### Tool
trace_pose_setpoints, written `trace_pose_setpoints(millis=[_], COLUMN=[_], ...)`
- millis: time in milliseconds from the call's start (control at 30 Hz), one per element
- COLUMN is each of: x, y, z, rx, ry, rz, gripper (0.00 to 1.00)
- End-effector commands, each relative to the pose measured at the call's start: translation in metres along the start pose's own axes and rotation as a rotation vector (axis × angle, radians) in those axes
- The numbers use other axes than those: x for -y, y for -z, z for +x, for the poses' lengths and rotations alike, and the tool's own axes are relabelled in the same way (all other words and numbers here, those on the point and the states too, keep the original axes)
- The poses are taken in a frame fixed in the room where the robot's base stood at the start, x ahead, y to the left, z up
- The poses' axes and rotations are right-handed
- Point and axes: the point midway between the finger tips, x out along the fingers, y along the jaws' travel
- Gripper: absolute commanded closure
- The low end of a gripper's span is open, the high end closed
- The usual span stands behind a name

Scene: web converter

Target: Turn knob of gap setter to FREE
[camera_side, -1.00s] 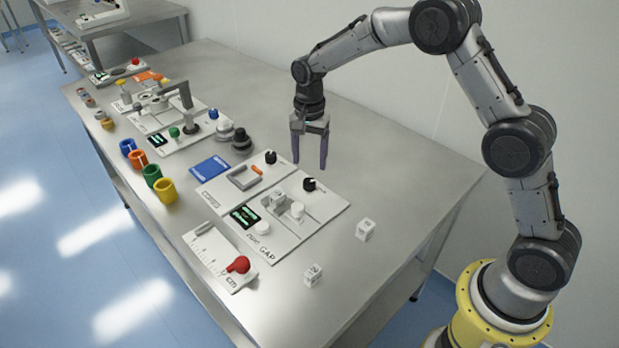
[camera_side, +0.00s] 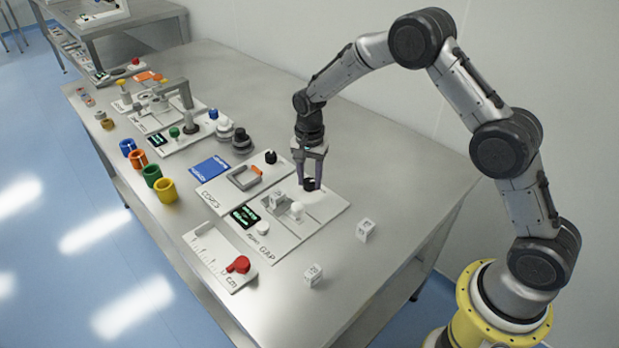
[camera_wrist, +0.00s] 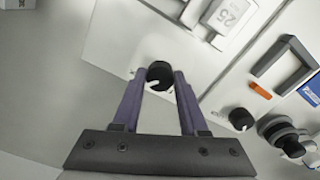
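The gap setter is a white panel marked GAP (camera_side: 310,226), with a small lit display, a slide block and white round parts on it. Its black knob (camera_side: 309,185) has a white pointer and also shows in the wrist view (camera_wrist: 158,73). My gripper (camera_side: 309,186) points down at this knob, one purple finger on each side. In the wrist view the fingers (camera_wrist: 159,80) stand apart, with the knob at their tips. I cannot tell whether they touch it. The FREE mark is not readable in either view.
The CORES panel (camera_side: 222,192) with another black knob (camera_side: 270,157) lies just left of the gap setter. White cubes (camera_side: 365,230) (camera_side: 313,275) and a ruler panel with a red knob (camera_side: 238,265) are nearby.

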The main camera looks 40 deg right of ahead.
Motion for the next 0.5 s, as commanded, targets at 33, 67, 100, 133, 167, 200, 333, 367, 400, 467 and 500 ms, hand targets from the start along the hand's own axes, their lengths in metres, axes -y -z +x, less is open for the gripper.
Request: trace_pose_setpoints(millis=[33, 67, 100, 133, 167, 200, 333, 367, 400, 467, 500], x=[0.0001, 0.0001, 0.0000, 0.0001, 0.0001, 0.0001, 0.0000, 0.0000, 0.0000, 0.0000, 0.0000], y=[0.0001, 0.0001, 0.0001, 0.0001, 0.0001, 0.0001, 0.0001, 0.0001, 0.0001, 0.0001, 0.0001], z=[-0.0002, -0.0002, -0.0002, -0.0003, -0.0003, -0.0003, -0.0004, -0.0004, -0.0004, -0.0005, -0.0005], rx=[0.000, 0.000, 0.000, 0.000, 0.000, 0.000, 0.000, 0.000, 0.000, 0.000, 0.000], ry=[0.000, 0.000, 0.000, 0.000, 0.000, 0.000, 0.000, 0.000, 0.000, 0.000, 0.000], rz=[0.000, 0.000, 0.000, 0.000, 0.000, 0.000, 0.000, -0.001, -0.003, -0.008, -0.014], gripper=[0.69, 0.74, 0.81, 0.87, 0.92, 0.99, 1.00, 1.00, 1.00, 1.00, 1.00])
